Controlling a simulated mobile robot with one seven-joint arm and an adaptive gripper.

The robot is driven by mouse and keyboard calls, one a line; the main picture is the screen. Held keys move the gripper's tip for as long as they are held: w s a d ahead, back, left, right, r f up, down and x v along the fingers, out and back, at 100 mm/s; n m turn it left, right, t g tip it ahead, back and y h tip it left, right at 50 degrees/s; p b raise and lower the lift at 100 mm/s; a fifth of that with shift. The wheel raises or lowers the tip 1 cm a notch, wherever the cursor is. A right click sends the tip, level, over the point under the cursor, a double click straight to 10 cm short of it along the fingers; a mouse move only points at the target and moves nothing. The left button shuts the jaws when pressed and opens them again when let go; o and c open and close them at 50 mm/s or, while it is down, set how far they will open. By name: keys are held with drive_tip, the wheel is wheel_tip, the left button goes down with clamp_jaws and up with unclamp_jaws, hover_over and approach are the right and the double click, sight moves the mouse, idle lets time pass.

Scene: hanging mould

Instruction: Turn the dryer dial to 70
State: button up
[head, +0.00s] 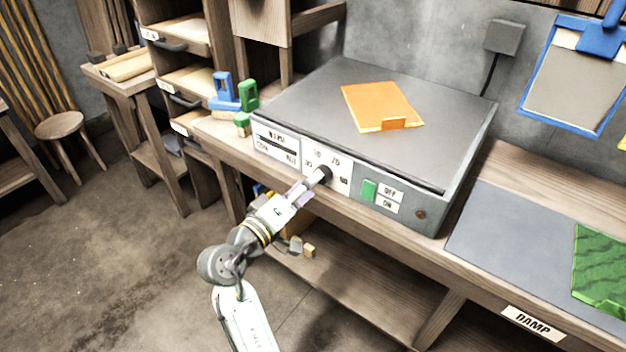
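The dryer (465,150) is a wide grey box on the wooden bench in the head view. Its dark round dial (326,173) is on the front face, in a white panel with small numbers; 70 seems to be printed above the dial. Where the dial points is too small and too covered to read. My gripper (318,179) comes from the lower left, with its fingertips right at the dial. It covers part of the dial and of the panel. I cannot tell whether the fingers are shut on it.
An orange sheet (380,105) lies on the dryer's top. A green switch (369,189) marked OFF and ON is right of the dial. Blue and green clamp-like pieces (224,90) stand left of the dryer. A grey mat (510,235) lies at right, with a green sheet (602,270).

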drive_tip(key=v, duration=0.9)
